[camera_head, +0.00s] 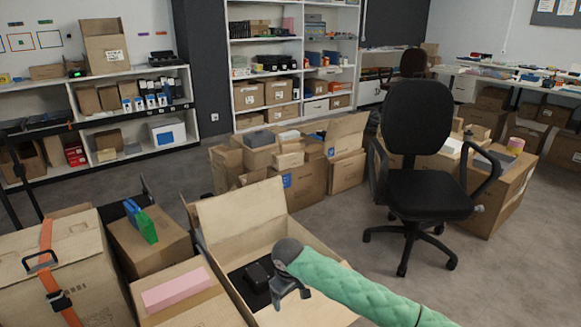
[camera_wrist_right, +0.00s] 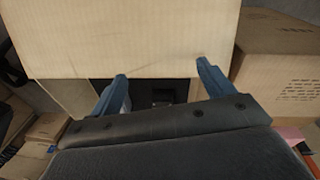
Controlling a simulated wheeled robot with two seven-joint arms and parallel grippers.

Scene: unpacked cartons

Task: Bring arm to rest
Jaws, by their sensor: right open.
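My right arm, in a green quilted sleeve, comes in from the lower right of the head view. My right gripper (camera_head: 290,290) is over an open carton (camera_head: 228,212) with its flap raised. A black item (camera_head: 258,274) lies inside the carton beside the gripper, apart from it as far as I can tell. In the right wrist view the gripper's two blue fingers (camera_wrist_right: 162,84) are spread wide with nothing between them. The carton's pale flap (camera_wrist_right: 130,38) fills the top, and the dark inside shows beyond the fingers. My left gripper is not in view.
A strapped carton (camera_head: 90,262) and a carton with a pink block (camera_head: 177,290) stand left of the open carton. A black office chair (camera_head: 420,150) stands at the right. Several cartons (camera_head: 305,180) are stacked behind. Grey floor (camera_head: 335,232) is clear between them.

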